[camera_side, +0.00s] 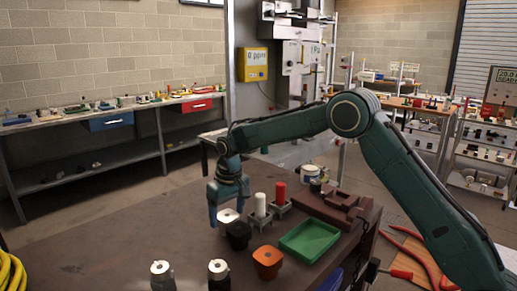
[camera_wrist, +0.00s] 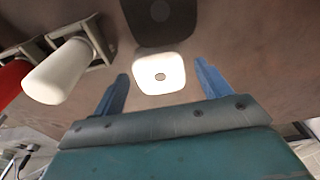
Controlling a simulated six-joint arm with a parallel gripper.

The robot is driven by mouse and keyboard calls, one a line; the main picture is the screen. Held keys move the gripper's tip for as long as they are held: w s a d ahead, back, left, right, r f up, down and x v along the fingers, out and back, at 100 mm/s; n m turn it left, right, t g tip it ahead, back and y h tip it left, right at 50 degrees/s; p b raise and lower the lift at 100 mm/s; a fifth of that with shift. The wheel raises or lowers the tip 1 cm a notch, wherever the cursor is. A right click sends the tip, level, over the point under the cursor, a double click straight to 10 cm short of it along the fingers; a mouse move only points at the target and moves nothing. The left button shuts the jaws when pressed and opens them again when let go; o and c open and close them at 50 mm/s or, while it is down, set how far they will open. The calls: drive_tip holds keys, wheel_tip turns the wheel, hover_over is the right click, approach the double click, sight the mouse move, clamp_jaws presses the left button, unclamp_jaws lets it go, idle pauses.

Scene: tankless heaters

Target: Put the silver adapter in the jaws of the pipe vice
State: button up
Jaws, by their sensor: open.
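In the wrist view the adapter (camera_wrist: 159,75) shows between the two blue fingertips (camera_wrist: 160,70), with gaps on both sides. I cannot tell whether the fingertips are level with it. A brown-red block-like fixture (camera_side: 332,207), probably the pipe vice, sits at the bench's right edge. Its jaws are not clear.
A black adapter (camera_side: 238,235) stands close in front, and an orange one (camera_side: 267,262) farther front. A green tray (camera_side: 310,240) lies right. The bench's left side is clear.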

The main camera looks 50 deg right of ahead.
sight(227, 215)
drive_tip(key=shift+w+f, duration=0.1)
drive_tip(key=shift+f, duration=0.8)
drive_tip(key=shift+r, duration=0.1)
drive_tip(key=c, duration=1.5)
drive_tip(key=shift+r, duration=0.15)
wheel_tip(227, 215, up, 20)
drive_tip(key=shift+f, duration=0.15)
